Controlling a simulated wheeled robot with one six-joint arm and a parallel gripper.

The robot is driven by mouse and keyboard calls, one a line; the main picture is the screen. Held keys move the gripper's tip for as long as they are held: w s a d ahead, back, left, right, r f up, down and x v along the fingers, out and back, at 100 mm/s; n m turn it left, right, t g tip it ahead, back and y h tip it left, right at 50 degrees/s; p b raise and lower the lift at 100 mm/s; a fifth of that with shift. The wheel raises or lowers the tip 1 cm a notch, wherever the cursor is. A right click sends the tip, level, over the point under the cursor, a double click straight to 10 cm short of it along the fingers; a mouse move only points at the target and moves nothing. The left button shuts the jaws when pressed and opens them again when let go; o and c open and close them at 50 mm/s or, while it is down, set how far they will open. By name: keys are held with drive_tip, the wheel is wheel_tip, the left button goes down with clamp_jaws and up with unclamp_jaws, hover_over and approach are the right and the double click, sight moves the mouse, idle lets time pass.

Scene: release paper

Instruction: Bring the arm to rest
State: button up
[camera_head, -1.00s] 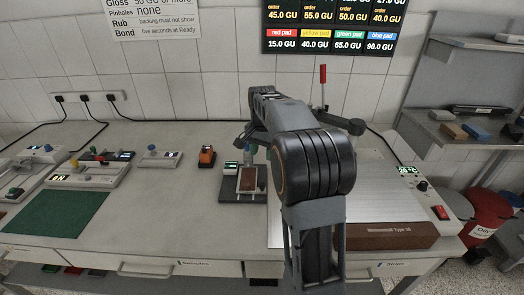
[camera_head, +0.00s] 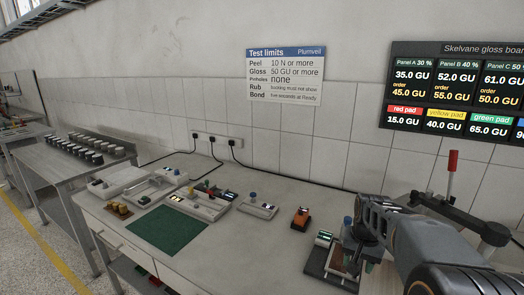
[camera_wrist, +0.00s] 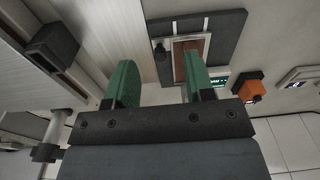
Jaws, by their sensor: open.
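My gripper (camera_wrist: 160,72) shows in the wrist view with its two green fingers spread apart and nothing between them. In the head view my arm (camera_head: 440,255) reaches in from the lower right over the bench (camera_head: 215,262); its fingers cannot be made out there. A dark tester with a brown panel in a pale frame (camera_wrist: 188,60) lies beyond the fingers in the wrist view, partly behind the right one. The same tester (camera_head: 318,262) stands beside my arm in the head view, partly covered by it.
An orange device (camera_head: 300,217) stands left of the tester. Farther left are a small grey device (camera_head: 257,205), other instruments and a green mat (camera_head: 167,231). A lever with a red handle (camera_head: 452,168) rises behind my arm. The bench front between mat and tester is clear.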

drive_tip(key=s+a+r+n+t, duration=0.1)
drive_tip(key=s+a+n, duration=0.4)
drive_tip(key=s+a, duration=0.5)
drive_tip(key=s+t, duration=0.1)
drive_tip(key=s, duration=0.3)
drive_tip(key=shift+n+t, duration=0.3)
drive_tip(key=shift+t, duration=0.1)
